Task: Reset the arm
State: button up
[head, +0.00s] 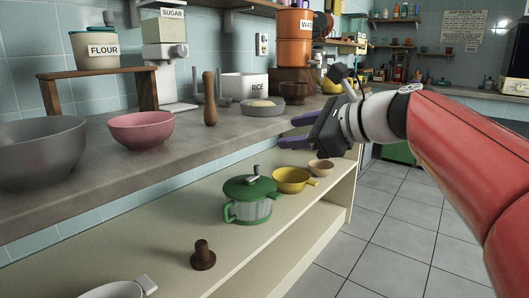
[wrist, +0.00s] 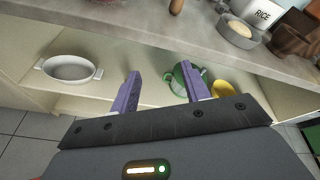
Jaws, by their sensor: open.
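My gripper (head: 297,131) is open and empty, with its two purple fingers spread apart. In the head view it hangs in front of the counter's edge, above the lower shelf, and my red arm reaches in from the right. In the wrist view the gripper (wrist: 165,92) points toward the shelf and the counter front. The green-lidded pot (wrist: 178,80) appears behind the right finger there, and the frames show no contact with it.
The counter (head: 180,155) holds a grey bowl (head: 42,150), a pink bowl (head: 142,129) and a pan with dough (head: 262,108). The lower shelf (head: 140,245) holds the green pot (head: 250,205), a yellow pan (head: 292,180) and a white dish (wrist: 68,68). Open tiled floor (head: 400,225) lies right.

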jog(key=s+d+f+n+g+h+p, duration=0.1)
jog(key=s+d+f+n+h, duration=0.2)
jog(key=s+f+n, duration=0.3)
jog(key=s+d+f+n+g+h+p, duration=0.1)
jog(key=s+d+f+n+h, duration=0.2)
jog(key=s+f+n, duration=0.4)
jog(key=s+d+f+n+g+h+p, duration=0.1)
jog(key=s+d+f+n+g+h, duration=0.1)
jog(key=s+f+n, duration=0.5)
notch_tip(320, 180, down, 6)
jog(key=s+d+h, duration=0.1)
jog(key=s+h, duration=0.1)
jog(key=shift+s+r+h, duration=0.25)
jog(key=shift+s+h, duration=0.05)
jog(key=shift+h, duration=0.1)
